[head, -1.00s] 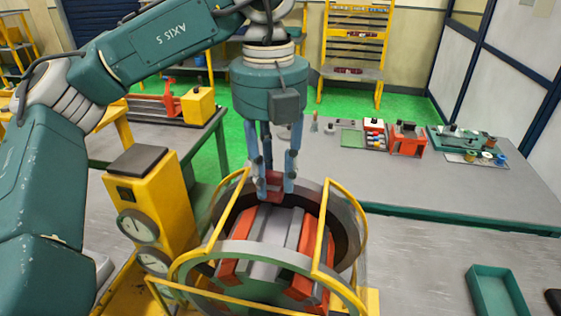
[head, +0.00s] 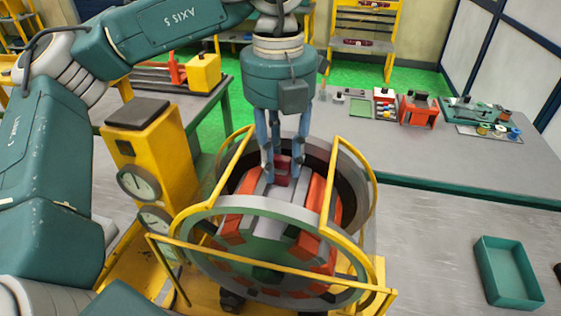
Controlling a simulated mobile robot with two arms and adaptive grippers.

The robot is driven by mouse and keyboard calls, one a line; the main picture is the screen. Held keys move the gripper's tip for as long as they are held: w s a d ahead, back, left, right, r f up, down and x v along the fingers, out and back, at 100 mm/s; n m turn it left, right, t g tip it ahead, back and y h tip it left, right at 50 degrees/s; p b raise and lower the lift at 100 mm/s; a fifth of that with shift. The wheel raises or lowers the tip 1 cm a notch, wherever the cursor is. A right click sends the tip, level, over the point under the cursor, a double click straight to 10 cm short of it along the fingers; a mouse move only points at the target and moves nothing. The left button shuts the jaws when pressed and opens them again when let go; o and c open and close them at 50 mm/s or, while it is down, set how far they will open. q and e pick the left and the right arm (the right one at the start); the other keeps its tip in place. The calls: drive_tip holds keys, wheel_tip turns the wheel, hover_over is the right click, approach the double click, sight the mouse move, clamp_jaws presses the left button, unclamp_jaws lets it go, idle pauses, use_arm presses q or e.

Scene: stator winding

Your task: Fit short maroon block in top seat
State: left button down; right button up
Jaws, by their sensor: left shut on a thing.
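My left gripper (head: 284,178) comes down from above, over the top of the round stator. It is shut on the short maroon block (head: 284,167), which shows between its blue fingers. The stator ring (head: 212,212) stands in a yellow frame, with orange-red coil blocks (head: 316,205) inside it and grey faces at the top. The block is at the top seat (head: 268,196), between the orange-red coils, toward the back. The fingers partly hide it, and I cannot tell whether it touches the seat. My right gripper is not in view.
Yellow guard bars (head: 331,185) rise close on both sides of my left gripper. A yellow post with gauges (head: 139,183) stands to the left. A grey bench (head: 440,165) with tools is behind right, and an empty green tray (head: 508,272) lies at lower right.

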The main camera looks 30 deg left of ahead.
sight(281, 168)
use_arm(q)
drive_tip(key=shift+s+f, duration=0.1)
drive_tip(key=shift+f, duration=0.1)
drive_tip(key=shift+f+b, duration=0.35)
drive_tip(key=shift+b, duration=0.2)
drive_tip(key=shift+f+n+b, duration=0.3)
drive_tip(key=shift+f+b, duration=0.4)
drive_tip(key=shift+f, duration=0.2)
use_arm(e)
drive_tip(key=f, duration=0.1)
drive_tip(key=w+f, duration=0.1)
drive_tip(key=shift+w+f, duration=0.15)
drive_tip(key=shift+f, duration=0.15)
use_arm(q)
drive_tip(key=shift+f+b, duration=0.25)
drive_tip(key=shift+b, duration=0.15)
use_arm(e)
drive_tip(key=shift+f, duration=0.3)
use_arm(q)
drive_tip(key=c, duration=1.3)
unclamp_jaws()
drive_tip(key=shift+d, duration=0.1)
drive_tip(key=shift+r, duration=0.15)
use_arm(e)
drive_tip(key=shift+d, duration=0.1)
